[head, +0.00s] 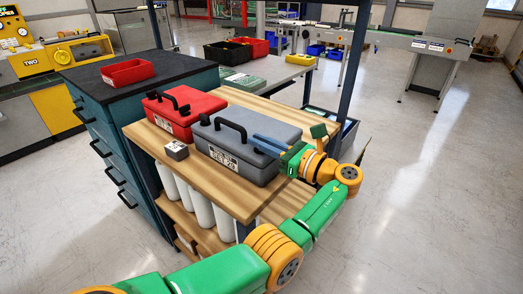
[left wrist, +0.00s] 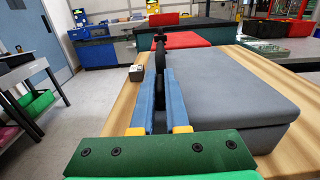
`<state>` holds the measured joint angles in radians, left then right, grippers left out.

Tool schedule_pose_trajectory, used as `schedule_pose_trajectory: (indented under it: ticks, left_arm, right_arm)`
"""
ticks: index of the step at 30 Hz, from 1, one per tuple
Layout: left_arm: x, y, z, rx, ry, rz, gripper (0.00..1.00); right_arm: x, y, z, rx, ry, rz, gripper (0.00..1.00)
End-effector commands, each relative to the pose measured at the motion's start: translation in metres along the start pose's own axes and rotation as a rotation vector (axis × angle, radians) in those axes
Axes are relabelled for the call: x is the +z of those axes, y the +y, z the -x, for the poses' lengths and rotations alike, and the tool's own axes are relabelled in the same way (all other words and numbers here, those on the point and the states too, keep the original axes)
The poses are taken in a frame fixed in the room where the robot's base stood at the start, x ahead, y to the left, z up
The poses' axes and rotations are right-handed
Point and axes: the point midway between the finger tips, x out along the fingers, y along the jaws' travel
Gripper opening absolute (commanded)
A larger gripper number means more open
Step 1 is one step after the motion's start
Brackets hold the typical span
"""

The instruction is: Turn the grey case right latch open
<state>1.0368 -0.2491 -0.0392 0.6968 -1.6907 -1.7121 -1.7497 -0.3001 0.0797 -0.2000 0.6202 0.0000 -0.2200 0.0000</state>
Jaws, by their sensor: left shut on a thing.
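The grey case (head: 262,125) stands closed on the wooden bench top, with its black handle (head: 233,127) raised on the front side. Its left latch (head: 204,119) is a dark piece near the handle's left end. My left gripper (head: 254,140) reaches in from the right along the case front, its blue fingers shut at the right latch. The fingers cover that latch in the head view, so its angle cannot be told. In the left wrist view the fingers (left wrist: 163,85) lie beside the grey case (left wrist: 232,82), with dark parts at their tips. My right gripper is not in view.
A red case (head: 186,108) stands left of the grey one, and a small dark box (head: 177,150) lies in front on the bench top (head: 215,187). A red tray (head: 127,72) sits on the blue cabinet. A dark blue post rises behind the bench.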

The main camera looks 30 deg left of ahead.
Motion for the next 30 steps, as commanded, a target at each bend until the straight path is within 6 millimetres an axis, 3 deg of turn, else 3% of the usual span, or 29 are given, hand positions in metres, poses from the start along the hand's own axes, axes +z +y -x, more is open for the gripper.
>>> schedule_pose_trajectory:
  ticks: [14,15,18,30]
  left_arm:
    - [-0.0006,0.0005,-0.0006,0.015,0.003,-0.002,0.0]
    - [-0.0007,0.0005,-0.0006,0.015,0.003,-0.002,0.18]
    - [-0.0006,0.0004,-0.0005,0.014,0.003,-0.001,0.42]
    - [0.0021,-0.0005,-0.0069,0.012,0.001,-0.002,0.42]
  right_arm:
    - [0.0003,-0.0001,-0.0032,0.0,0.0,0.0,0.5]
    - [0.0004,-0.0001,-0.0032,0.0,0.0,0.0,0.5]
    - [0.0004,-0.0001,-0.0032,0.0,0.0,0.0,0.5]
    - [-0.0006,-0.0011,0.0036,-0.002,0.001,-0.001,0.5]
